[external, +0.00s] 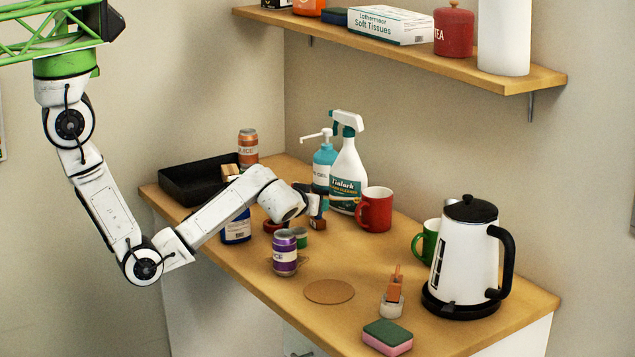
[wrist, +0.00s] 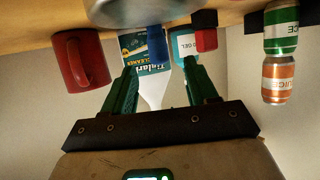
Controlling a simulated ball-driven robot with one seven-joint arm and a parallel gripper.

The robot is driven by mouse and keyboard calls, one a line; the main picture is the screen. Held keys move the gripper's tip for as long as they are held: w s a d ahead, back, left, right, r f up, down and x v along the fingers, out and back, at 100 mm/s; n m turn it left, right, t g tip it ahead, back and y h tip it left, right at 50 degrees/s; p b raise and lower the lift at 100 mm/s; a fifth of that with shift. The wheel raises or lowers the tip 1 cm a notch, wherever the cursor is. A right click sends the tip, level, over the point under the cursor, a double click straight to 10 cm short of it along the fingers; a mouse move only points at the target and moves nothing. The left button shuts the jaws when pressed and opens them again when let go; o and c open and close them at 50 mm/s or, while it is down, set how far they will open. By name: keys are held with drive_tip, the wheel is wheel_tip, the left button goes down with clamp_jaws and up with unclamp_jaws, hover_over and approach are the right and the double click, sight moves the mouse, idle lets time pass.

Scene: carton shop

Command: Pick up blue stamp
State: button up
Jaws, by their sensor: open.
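My gripper (external: 314,204) is low over the middle of the table, in front of the gel bottle and spray bottle. In the wrist view its two green fingers (wrist: 160,68) are apart with nothing held between them. A small blue piece, apparently the blue stamp (wrist: 156,40), shows beyond the fingertips, in line with the gap. Its upper edge in that picture is hidden by a large pale round thing close to the camera. In the external view I cannot clearly separate the stamp from my gripper.
The wrist view is upside down. A red mug (external: 374,209) stands right of the spray bottle (external: 348,175) and gel bottle (external: 324,164). A purple can (external: 285,252) stands nearer the front edge. A black tray (external: 190,183) is at the left; a kettle (external: 463,255) is at the right.

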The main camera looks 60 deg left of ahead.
drive_tip(key=x, duration=0.3)
drive_tip(key=shift+w, duration=0.1)
clamp_jaws()
idle(0.4)
